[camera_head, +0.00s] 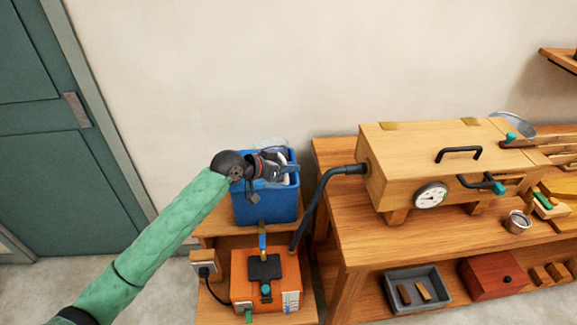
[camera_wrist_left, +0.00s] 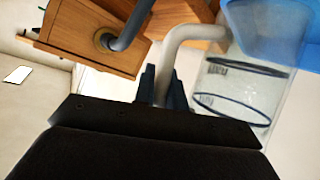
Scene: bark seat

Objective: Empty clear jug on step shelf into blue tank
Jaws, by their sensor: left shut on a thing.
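The blue tank (camera_head: 265,207) stands on the wooden step shelf (camera_head: 217,228) in the head view. Its blue wall also shows at the upper right of the left wrist view (camera_wrist_left: 268,30). My left gripper (camera_head: 280,168) is over the tank's opening. In the left wrist view its dark fingers (camera_wrist_left: 162,88) are shut on the pale handle of the clear jug (camera_wrist_left: 238,85), which has dark rings and lettering. In the head view the jug is mostly hidden behind the gripper; a faint clear part shows above the tank's back rim. Its exact tilt and contents cannot be told. My right gripper is out of view.
An orange box (camera_head: 265,282) sits in front of the tank on a lower step. A dark hose (camera_head: 318,203) runs from it to a wooden chest (camera_head: 430,165) on the workbench (camera_head: 370,240) at right. Bare wall is behind the tank.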

